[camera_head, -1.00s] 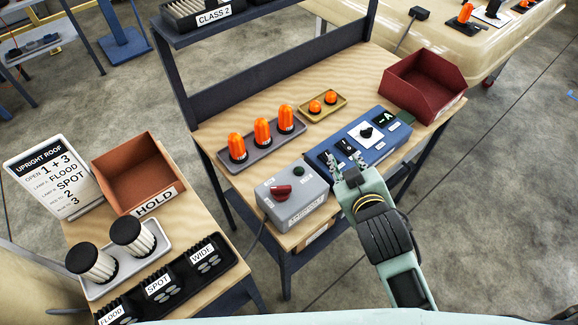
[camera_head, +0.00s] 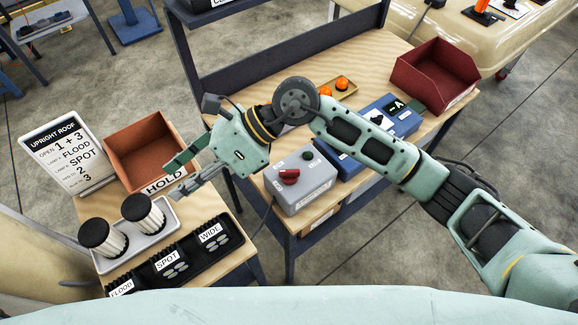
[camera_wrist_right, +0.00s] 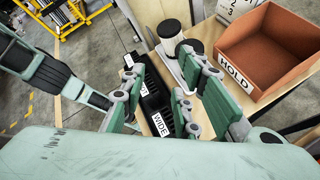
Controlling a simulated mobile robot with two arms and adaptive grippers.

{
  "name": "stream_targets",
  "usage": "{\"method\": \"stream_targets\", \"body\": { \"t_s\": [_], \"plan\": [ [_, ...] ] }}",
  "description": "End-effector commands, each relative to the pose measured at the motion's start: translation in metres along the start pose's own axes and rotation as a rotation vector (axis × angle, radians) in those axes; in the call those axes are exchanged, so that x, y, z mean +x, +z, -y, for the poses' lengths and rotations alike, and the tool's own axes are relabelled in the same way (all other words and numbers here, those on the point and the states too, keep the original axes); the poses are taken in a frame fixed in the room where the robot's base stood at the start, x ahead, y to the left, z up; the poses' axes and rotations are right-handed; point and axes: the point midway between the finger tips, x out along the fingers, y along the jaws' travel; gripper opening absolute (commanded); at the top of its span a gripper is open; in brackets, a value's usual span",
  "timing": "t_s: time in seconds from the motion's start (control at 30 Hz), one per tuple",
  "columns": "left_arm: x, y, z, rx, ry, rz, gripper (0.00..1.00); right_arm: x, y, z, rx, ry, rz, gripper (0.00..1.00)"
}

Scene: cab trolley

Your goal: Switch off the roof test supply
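A grey switch box (camera_head: 303,196) with a red rotary knob (camera_head: 289,176) and a small dark green button (camera_head: 308,155) stands on the front of the wooden bench. Its labels are too small to read. My right gripper (camera_head: 170,181) is left of this box, above the edge of the HOLD bin and the smaller table. Its fingers are apart with nothing between them; they also show apart in the right wrist view (camera_wrist_right: 160,103). My right forearm passes above the bench behind the box and hides part of it. My left gripper is not seen in the head view.
The blue panel (camera_head: 400,118) and dark red bin (camera_head: 434,76) are on the bench. The smaller table holds the HOLD bin (camera_head: 150,146), an UPRIGHT ROOF card (camera_head: 68,150), two cylindrical lamps on a tray (camera_head: 158,241), and a black rack (camera_head: 192,259) marked FLOOD, SPOT, WIDE.

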Motion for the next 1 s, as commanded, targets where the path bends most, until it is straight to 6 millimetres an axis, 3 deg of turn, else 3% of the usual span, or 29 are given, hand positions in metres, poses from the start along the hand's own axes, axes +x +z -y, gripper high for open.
{"method": "stream_targets", "body": {
  "t_s": [0.1, 0.2, 0.3, 0.4, 0.53, 1.0],
  "plan": [
    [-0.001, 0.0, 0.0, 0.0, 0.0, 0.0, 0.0, -0.032, -0.065, 0.051, -0.108, -0.153, -0.397, 0.29],
    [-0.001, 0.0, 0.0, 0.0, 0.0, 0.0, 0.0, -0.076, -0.102, 0.085, -0.14, -0.264, -0.665, 0.29],
    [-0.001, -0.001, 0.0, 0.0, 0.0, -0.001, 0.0, -0.116, -0.121, 0.105, -0.141, -0.342, -0.845, 0.29],
    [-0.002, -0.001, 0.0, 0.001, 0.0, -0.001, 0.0, -0.139, -0.13, 0.114, -0.137, -0.384, -0.941, 0.29],
    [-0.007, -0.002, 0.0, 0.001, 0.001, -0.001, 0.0, -0.143, -0.138, 0.119, -0.13, -0.395, -0.973, 0.29],
    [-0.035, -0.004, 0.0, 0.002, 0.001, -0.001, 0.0, -0.108, -0.187, 0.143, -0.132, -0.393, -0.965, 0.29]
  ]
}}
